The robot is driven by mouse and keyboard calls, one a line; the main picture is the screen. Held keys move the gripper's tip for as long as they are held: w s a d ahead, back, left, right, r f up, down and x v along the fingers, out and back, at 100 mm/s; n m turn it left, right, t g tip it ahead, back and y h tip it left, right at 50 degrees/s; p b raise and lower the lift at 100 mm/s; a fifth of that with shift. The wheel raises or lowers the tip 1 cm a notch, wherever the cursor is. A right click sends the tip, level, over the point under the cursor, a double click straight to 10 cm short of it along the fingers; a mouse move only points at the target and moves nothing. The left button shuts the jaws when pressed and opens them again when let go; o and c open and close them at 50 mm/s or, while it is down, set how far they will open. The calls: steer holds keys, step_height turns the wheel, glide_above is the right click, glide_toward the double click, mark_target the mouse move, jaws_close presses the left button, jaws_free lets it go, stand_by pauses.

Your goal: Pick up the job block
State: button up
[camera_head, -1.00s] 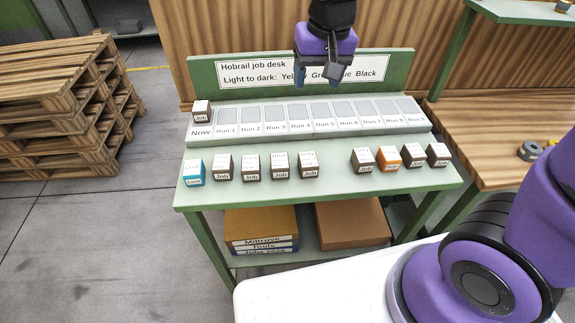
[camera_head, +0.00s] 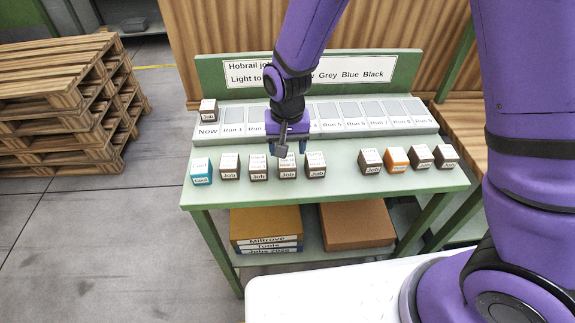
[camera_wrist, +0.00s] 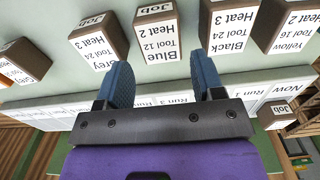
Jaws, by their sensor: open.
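Several brown job blocks stand in a row on the green desk's front strip. In the wrist view, where the desk appears inverted, I read a Blue block (camera_wrist: 155,32), a Black block (camera_wrist: 229,28), a Grey block (camera_wrist: 100,40) and a Yellow block (camera_wrist: 290,25). My gripper (camera_head: 286,150) is open and empty, pointing down just behind and above the middle of the left group. In the wrist view my gripper (camera_wrist: 160,78) has its fingers spread, with the Blue block roughly in line with the gap. Which block is the job block, the frames do not show.
A teal block (camera_head: 201,172) stands at the row's left end. An orange-sided block (camera_head: 397,160) stands in the right group, past a gap. Another block (camera_head: 208,110) sits at the Now slot of the grey run rack (camera_head: 415,127). The sign board (camera_head: 405,70) stands behind.

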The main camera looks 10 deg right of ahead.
mark_target(287, 160)
steer(key=shift+s+f, duration=0.15)
steer(key=shift+f, duration=1.45)
steer(key=shift+s+f, duration=0.15)
steer(key=shift+f, duration=1.45)
steer(key=shift+c, duration=0.3)
steer(key=shift+a, duration=0.1)
steer(key=c, duration=0.6)
